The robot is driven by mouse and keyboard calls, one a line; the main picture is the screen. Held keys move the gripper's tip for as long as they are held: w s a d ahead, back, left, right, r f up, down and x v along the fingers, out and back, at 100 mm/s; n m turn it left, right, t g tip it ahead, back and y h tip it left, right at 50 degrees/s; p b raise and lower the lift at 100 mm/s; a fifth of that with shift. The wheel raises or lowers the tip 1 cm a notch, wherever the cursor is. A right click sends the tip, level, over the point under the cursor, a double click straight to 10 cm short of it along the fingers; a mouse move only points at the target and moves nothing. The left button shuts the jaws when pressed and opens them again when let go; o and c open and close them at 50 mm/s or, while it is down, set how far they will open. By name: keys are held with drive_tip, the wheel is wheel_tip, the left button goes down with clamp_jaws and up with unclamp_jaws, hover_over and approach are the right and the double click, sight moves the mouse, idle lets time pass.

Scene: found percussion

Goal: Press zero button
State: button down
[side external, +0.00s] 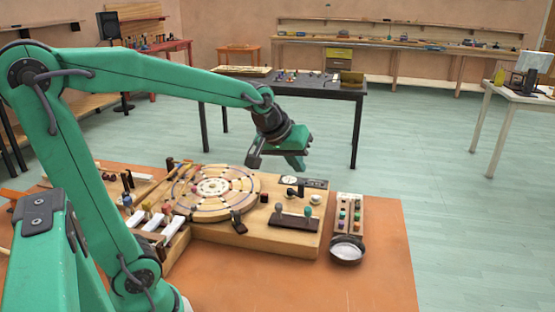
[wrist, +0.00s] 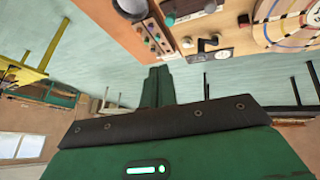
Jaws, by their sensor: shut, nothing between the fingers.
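My gripper (side external: 300,164) hangs in the air above the back of the wooden board (side external: 270,240), its fingers closed together and empty. In the wrist view the fingers (wrist: 157,72) point away from the camera, apart from everything. A narrow box of small coloured buttons (side external: 343,214) stands at the board's right; it also shows in the wrist view (wrist: 148,40). A dark panel with a white dial (side external: 288,181) sits at the board's back edge and shows in the wrist view (wrist: 222,54). I cannot read any label, so I cannot tell which button is zero.
A round disc (side external: 214,188) with patterned rings covers the board's left. A shallow metal bowl (side external: 347,249) sits before the button box. The orange table (side external: 385,270) is bare at right. A dark table (side external: 330,88) stands behind.

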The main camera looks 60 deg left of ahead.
drive_tip(key=w+a+f+n, duration=0.35)
drive_tip(key=w+a, duration=0.25)
drive_tip(key=w, duration=0.3)
drive_tip(key=n+y, duration=0.1)
drive_tip(key=n, duration=0.3)
hover_over(314, 197)
drive_tip(key=shift+t, duration=0.3)
wheel_tip(314, 197, down, 5)
drive_tip(key=shift+d, duration=0.15)
drive_tip(key=shift+f, duration=4.4)
drive_tip(key=shift+f, duration=0.9)
drive_tip(key=shift+r, duration=0.9)
